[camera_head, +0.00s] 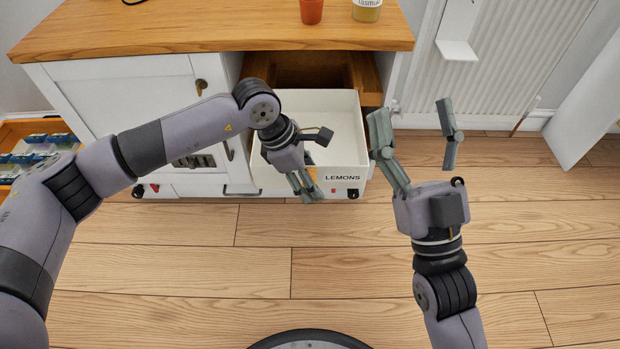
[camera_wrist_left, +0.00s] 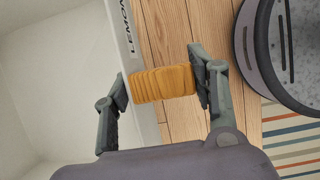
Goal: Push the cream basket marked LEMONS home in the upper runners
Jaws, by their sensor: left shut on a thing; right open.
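The cream basket marked LEMONS (camera_head: 342,130) sticks out of the open cabinet bay, its dark lettering on the front wall. It also shows in the left wrist view (camera_wrist_left: 70,60), and looks empty where visible. My left gripper (camera_head: 308,190) is at the basket's front, shut on an orange ribbed handle (camera_wrist_left: 165,83) that stands out from the front wall. Wooden runners or drawer sides (camera_head: 365,75) show in the bay behind the basket. How the basket sits on them is hidden. My right gripper (camera_head: 415,130) is open and empty, to the right of the basket.
A white cabinet (camera_head: 115,90) with a wooden top (camera_head: 200,25) surrounds the bay. A terracotta pot (camera_head: 311,11) and a jar (camera_head: 366,9) stand on top. A radiator (camera_head: 490,70) is at right. An open drawer of blue items (camera_head: 35,150) lies left. The wooden floor in front is clear.

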